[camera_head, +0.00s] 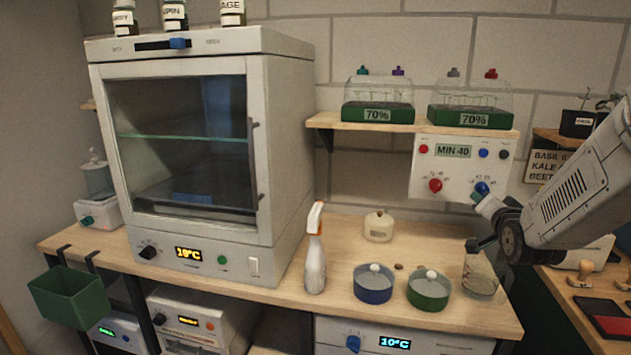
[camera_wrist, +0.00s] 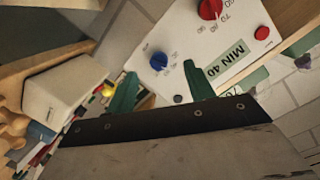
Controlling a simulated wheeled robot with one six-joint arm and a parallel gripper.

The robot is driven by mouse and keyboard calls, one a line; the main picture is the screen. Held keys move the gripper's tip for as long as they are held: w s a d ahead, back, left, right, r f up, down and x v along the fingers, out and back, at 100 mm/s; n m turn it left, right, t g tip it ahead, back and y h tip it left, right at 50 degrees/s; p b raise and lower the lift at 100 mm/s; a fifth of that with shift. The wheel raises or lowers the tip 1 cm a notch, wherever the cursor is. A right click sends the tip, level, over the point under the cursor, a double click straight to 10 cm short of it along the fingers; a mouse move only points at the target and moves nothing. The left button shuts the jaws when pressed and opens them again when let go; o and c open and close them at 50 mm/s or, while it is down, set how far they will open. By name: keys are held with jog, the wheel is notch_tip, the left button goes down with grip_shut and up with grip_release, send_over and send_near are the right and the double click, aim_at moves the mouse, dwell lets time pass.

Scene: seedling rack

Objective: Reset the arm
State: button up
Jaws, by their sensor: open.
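My arm comes in from the right in the head view. My gripper (camera_head: 478,198) is raised in front of the wall panel, near its blue knob (camera_head: 482,188). In the wrist view the two green fingers of my gripper (camera_wrist: 160,90) stand apart with nothing between them. The control panel (camera_wrist: 192,72) with the "MIN 40" label fills the upper middle of that view. I cannot tell whether the fingertips touch the panel. Part of the panel's lower right is near my wrist in the head view (camera_head: 455,190).
A glass-fronted cabinet (camera_head: 280,150) stands at the left on the wooden bench (camera_head: 340,240). A spray bottle (camera_head: 314,260), blue dish (camera_head: 373,290), green dish (camera_head: 428,295) and glass jar (camera_head: 480,275) stand along the front. A shelf (camera_head: 335,121) holds two domed green trays.

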jog(key=s+a+n+g+y, duration=0.1)
jog(key=s+a+n+g, duration=0.2)
jog(key=s, duration=0.9)
jog(key=s+a+n+g+y, duration=0.1)
jog(key=s+a+n+g, duration=0.2)
jog(key=s, duration=0.9)
jog(key=s+a+n+g+y, duration=0.2)
jog(key=s+a+n+g, duration=0.2)
jog(key=s+a+g, duration=0.4)
jog(key=s+a, duration=0.3)
jog(key=s, duration=0.1)
jog(key=shift+s+a+f, duration=0.2)
jog(key=shift+s+a, duration=0.1)
jog(key=shift+s, duration=0.1)
